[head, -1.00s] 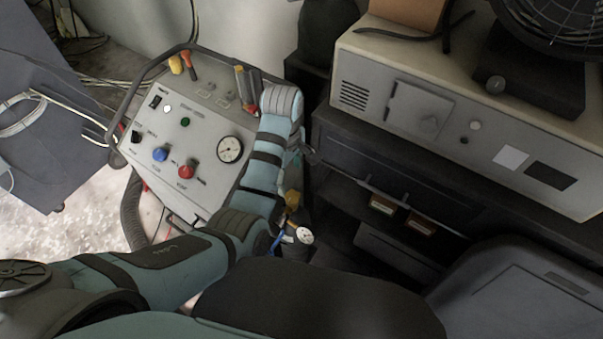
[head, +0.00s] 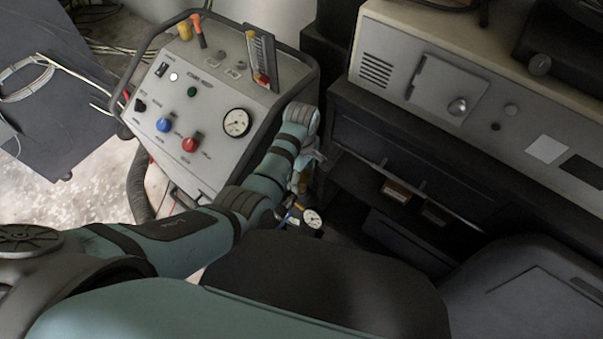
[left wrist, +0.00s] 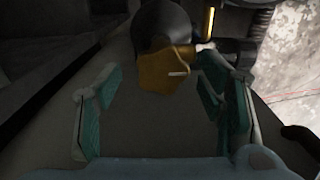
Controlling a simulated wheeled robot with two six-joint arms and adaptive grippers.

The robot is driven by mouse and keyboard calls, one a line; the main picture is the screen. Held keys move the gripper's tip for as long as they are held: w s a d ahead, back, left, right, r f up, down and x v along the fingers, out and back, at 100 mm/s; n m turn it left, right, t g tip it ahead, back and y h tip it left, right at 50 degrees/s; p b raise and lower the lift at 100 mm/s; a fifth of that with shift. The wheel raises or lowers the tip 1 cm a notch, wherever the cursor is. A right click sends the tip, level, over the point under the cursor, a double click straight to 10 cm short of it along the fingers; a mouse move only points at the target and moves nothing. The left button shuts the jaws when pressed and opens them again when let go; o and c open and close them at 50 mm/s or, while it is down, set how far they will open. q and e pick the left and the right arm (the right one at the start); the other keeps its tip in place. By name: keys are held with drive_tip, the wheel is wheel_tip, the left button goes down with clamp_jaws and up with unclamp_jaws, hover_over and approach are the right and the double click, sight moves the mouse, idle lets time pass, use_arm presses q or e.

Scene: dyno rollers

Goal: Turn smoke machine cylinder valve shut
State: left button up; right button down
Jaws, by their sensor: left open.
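The smoke machine cylinder's valve has an orange-yellow knob (left wrist: 168,70) with a small white mark, seen in the left wrist view. A dark rounded shape sits just behind it. My left gripper (left wrist: 155,90) is open, with one finger to each side and the knob ahead between the fingertips. No contact with the knob is visible. In the head view the left gripper (head: 310,157) is partly hidden by my arm. A bit of the yellow valve (head: 301,182) shows just below it, above a small white gauge (head: 312,218). The cylinder body is mostly hidden. My right gripper is out of view.
A grey control console (head: 205,110) with knobs, a dial and a tube rail stands left of my forearm. A dark shelf unit (head: 400,165) carrying a beige box (head: 480,90) is close on the right. The gripper is in the narrow gap between them.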

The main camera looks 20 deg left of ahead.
use_arm(q)
drive_tip(key=shift+s+r, duration=0.1)
drive_tip(key=shift+s, duration=0.1)
drive_tip(key=shift+c, duration=1)
drive_tip(key=c, duration=1)
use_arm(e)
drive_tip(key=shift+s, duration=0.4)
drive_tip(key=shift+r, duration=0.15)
